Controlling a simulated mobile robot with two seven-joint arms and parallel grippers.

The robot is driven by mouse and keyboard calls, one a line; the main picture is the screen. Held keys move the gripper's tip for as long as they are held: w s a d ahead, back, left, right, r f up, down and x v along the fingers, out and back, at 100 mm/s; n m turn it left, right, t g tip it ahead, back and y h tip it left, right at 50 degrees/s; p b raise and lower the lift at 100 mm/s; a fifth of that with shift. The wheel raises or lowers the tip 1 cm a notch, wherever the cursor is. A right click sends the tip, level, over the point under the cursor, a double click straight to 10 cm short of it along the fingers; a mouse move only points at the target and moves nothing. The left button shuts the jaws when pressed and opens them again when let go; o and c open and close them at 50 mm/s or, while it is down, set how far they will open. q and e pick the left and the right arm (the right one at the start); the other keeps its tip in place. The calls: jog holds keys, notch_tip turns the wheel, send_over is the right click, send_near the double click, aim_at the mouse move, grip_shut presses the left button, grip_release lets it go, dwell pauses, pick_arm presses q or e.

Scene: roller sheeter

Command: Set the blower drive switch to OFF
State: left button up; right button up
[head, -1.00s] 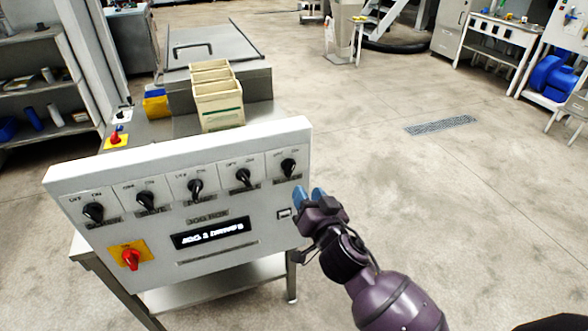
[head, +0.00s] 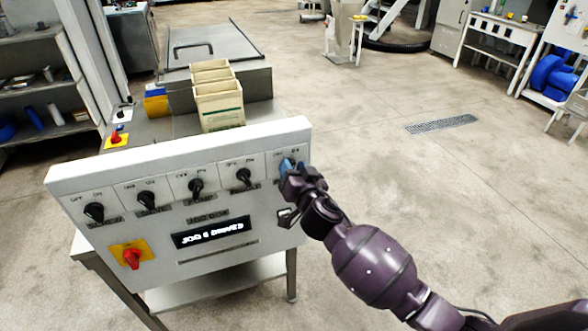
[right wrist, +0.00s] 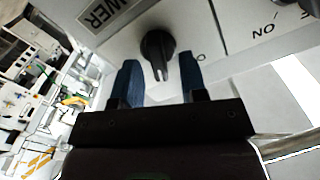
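The control panel (head: 190,218) carries a row of black rotary switches with OFF/ON markings. My right gripper (head: 290,165) is at the rightmost switch and hides it in the head view. In the right wrist view that black switch (right wrist: 158,48) shows beside a label (right wrist: 103,14) ending in "WER"; the rest is cut off. The blue fingers of my right gripper (right wrist: 160,78) are open, one on each side of the switch's pointer, with gaps visible. The pointer is directed toward the gripper's palm. My left gripper is not in view.
Other switches (head: 243,177) stand left along the panel, above a red knob on a yellow plate (head: 131,257) and a lit display (head: 212,232). Cream bins (head: 218,105) stand on the machine behind.

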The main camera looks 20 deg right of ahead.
jog(key=c, duration=0.7)
grip_shut()
jog(key=shift+n, duration=0.4)
jog(key=n, duration=0.2)
jog(key=n+p, duration=0.1)
jog(key=n, duration=0.5)
jog(key=shift+a, duration=0.35)
